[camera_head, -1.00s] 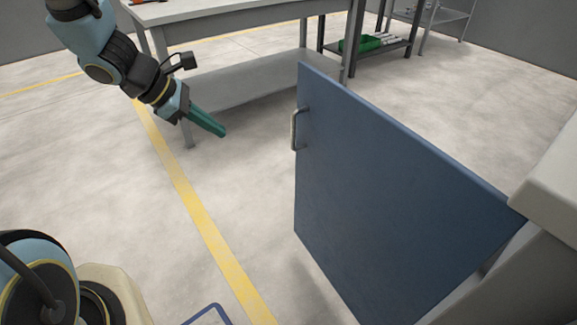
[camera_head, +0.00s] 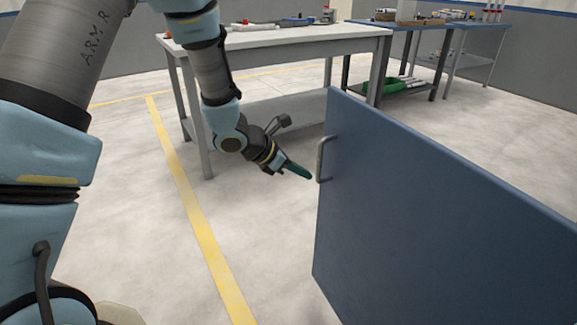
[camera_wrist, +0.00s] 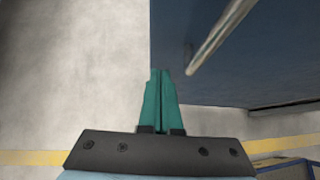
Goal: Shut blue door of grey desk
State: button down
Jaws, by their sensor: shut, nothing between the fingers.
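The blue door (camera_head: 430,205) stands open on the right in the head view, with a grey metal handle (camera_head: 321,158) near its free edge. The desk body is out of view in this head frame. My gripper (camera_head: 309,176) is shut and empty, with green fingers pointing right toward the door's free edge, just left of the handle. In the wrist view the shut fingertips (camera_wrist: 160,72) are at the edge of the door (camera_wrist: 245,75), left of the handle bar (camera_wrist: 218,38). I cannot tell whether they touch the door.
A grey workbench (camera_head: 270,40) with tools stands behind my gripper. A blue-topped table (camera_head: 440,25) with items and a green bin (camera_head: 380,88) are farther back right. A yellow line (camera_head: 195,215) crosses the clear floor on the left.

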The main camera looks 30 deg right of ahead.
aim_at(324, 172)
jog(key=shift+s+d+r, duration=0.1)
jog(key=shift+s+d, duration=0.05)
jog(key=shift+d, duration=0.75)
jog(key=shift+s+d+r, duration=0.1)
jog(key=shift+s+d, duration=0.05)
jog(key=shift+d, duration=0.7)
jog(key=shift+d, duration=0.1)
